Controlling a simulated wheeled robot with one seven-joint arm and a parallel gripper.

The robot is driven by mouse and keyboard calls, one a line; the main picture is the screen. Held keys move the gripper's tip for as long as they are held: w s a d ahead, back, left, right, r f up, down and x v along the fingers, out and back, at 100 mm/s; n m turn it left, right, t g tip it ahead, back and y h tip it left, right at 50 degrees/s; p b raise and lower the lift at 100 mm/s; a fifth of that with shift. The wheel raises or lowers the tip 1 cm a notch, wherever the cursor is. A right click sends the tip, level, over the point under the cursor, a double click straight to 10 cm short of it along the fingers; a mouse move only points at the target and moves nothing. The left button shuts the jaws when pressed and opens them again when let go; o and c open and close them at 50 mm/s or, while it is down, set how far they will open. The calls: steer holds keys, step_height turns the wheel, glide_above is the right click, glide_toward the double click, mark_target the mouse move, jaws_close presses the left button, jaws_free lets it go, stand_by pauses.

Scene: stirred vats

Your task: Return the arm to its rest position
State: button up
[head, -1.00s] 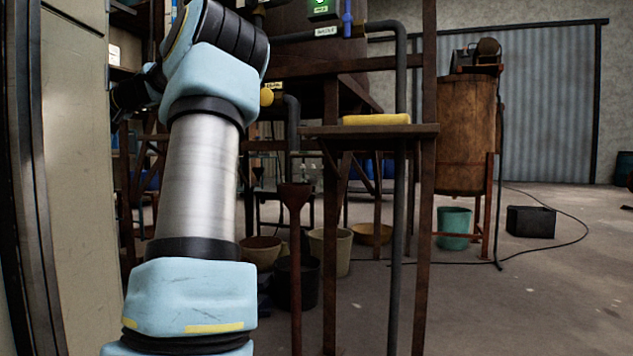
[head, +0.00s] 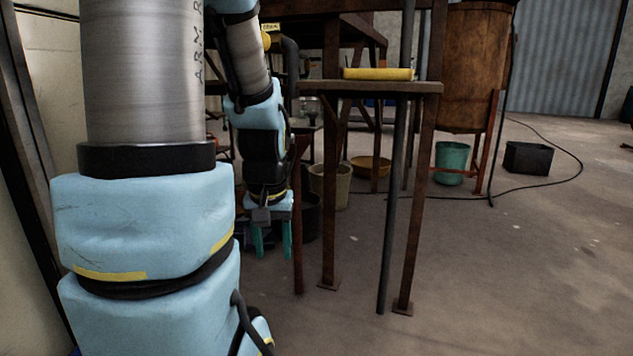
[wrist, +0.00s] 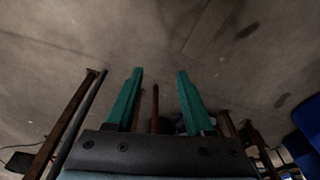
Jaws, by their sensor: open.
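My gripper (head: 271,243) hangs low in the head view, pointing down, beside the rusty stand's legs and left of them in the picture. Its two green fingers are apart with nothing between them. In the wrist view my gripper (wrist: 158,88) is open and empty, with bare concrete floor beyond the fingertips. My arm fills the left of the head view, its upper links close to the camera and its forearm folded down behind them.
A rusty stand (head: 425,88) with a yellow object (head: 378,74) on top is right of my gripper. Buckets, including a teal one (head: 451,160), a yellow bowl (head: 371,166) and a black box (head: 530,158) stand on the floor. The floor at right is mostly clear, crossed by a cable.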

steer(key=s+d, duration=0.2)
steer(key=s, duration=0.2)
step_height(320, 180, up, 38)
steer(key=p, duration=3.8)
steer(key=shift+w+a+f, duration=0.15)
steer(key=shift+w, duration=0.3)
